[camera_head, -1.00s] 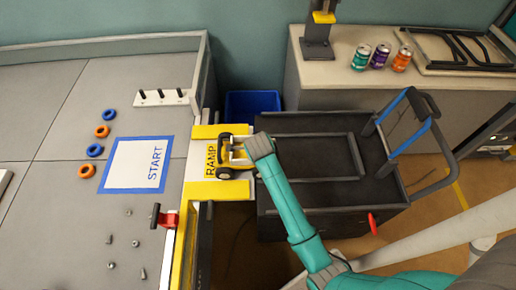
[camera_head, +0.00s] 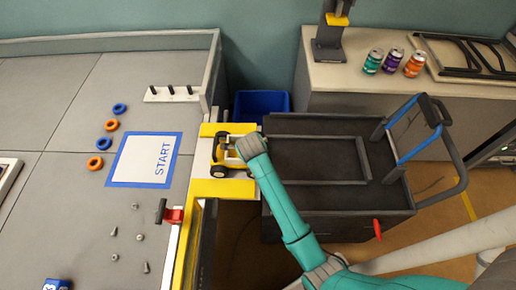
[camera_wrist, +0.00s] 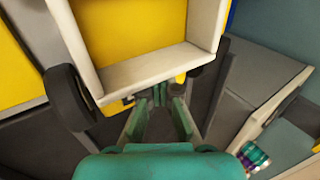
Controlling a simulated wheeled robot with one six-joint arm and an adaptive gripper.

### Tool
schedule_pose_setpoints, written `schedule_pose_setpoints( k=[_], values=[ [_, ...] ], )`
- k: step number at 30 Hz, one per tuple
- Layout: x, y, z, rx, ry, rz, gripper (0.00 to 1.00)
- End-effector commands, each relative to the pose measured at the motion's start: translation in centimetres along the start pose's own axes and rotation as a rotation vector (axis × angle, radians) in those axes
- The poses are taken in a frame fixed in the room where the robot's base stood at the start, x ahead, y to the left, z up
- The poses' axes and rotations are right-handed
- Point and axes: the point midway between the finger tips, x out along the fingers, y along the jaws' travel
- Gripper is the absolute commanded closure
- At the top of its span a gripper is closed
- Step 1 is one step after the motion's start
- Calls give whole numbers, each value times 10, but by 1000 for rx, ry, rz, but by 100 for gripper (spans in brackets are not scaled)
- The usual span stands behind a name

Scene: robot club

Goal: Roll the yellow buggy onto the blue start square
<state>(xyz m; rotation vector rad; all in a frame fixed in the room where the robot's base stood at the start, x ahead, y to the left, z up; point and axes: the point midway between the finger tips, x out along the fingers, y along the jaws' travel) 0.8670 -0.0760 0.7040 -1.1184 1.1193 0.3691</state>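The yellow buggy (camera_head: 220,170), with dark wheels and a pale frame, stands on the ramp (camera_head: 238,188) between the cart and the table and covers most of the ramp's lettering. The blue-edged START square (camera_head: 145,160) lies on the table left of the ramp, with nothing on it. My gripper (camera_head: 243,149) is at the buggy's right end. In the wrist view, the buggy's yellow bed and pale rim (camera_wrist: 150,68) fill the top, and my gripper's fingers (camera_wrist: 159,108) are close against that end. Whether they close on a part of it is unclear.
Orange and blue rings (camera_head: 103,144) and small loose screws lie around the square. A pegged white block (camera_head: 171,94) stands behind. The dark cart (camera_head: 310,195) is on the right.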

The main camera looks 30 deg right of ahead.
Motion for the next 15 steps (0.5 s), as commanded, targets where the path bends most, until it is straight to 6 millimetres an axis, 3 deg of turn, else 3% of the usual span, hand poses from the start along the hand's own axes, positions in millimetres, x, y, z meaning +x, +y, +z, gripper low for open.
schedule_pose_setpoints(
  k=[15],
  values=[
    [0,0,32,-2,0,1,100]
  ],
)
